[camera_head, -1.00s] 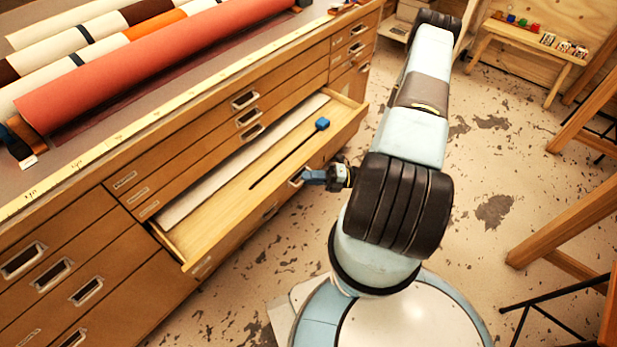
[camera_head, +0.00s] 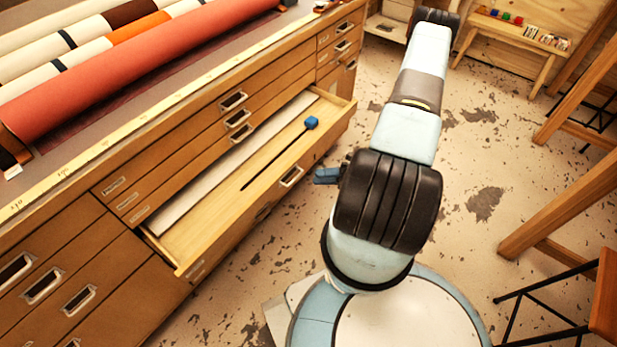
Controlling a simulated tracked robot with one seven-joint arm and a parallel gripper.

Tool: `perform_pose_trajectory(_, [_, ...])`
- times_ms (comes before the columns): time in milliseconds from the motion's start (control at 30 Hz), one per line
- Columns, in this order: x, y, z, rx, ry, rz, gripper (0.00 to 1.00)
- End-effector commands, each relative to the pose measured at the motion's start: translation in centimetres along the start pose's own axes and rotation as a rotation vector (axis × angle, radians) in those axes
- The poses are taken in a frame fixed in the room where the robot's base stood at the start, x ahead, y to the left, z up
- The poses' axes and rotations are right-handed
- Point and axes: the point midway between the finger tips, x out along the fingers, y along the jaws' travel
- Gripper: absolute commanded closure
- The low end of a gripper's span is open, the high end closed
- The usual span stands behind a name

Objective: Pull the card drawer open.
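The card drawer (camera_head: 185,247) is a wide, shallow wooden drawer that stands pulled out from the cabinet (camera_head: 75,222). A white strip and a thin dark rod with a blue block (camera_head: 311,123) at its end lie inside it. A metal pull (camera_head: 291,176) sits on its front. My gripper (camera_head: 326,176) is just right of that pull, with a visible gap between them, and touches nothing that I can see. Its blue fingers show small and partly behind my arm, so I cannot tell whether they are open or shut.
Rolls lie on the cabinet top, with a red one (camera_head: 150,62) nearest. A wooden bench (camera_head: 512,38) with small coloured items stands at the back right. A stool (camera_head: 590,290) and wooden legs stand at the right. The floor between is clear.

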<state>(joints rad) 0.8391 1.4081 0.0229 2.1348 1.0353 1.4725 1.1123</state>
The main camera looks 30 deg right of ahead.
Motion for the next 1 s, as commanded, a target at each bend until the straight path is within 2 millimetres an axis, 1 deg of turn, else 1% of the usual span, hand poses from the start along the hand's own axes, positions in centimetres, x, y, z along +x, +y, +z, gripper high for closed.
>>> perform_pose_trajectory(33, [-1.1, 0.0, 0.0, -0.001, -0.002, -0.002, 0.65])
perform_pose_trajectory(200, [-4.0, -0.1, -0.1, 0.001, -0.001, -0.001, 0.65])
perform_pose_trajectory(300, [-5.3, -0.1, -0.1, 0.0, -0.001, -0.002, 0.65])
perform_pose_trajectory(400, [-6.2, -0.1, -0.1, 0.001, -0.001, 0.0, 0.65])
perform_pose_trajectory(567, [-6.8, -0.1, -0.1, 0.001, 0.001, 0.0, 0.65])
perform_pose_trajectory(1000, [-6.8, -0.1, -0.1, 0.002, 0.0, 0.0, 0.65])
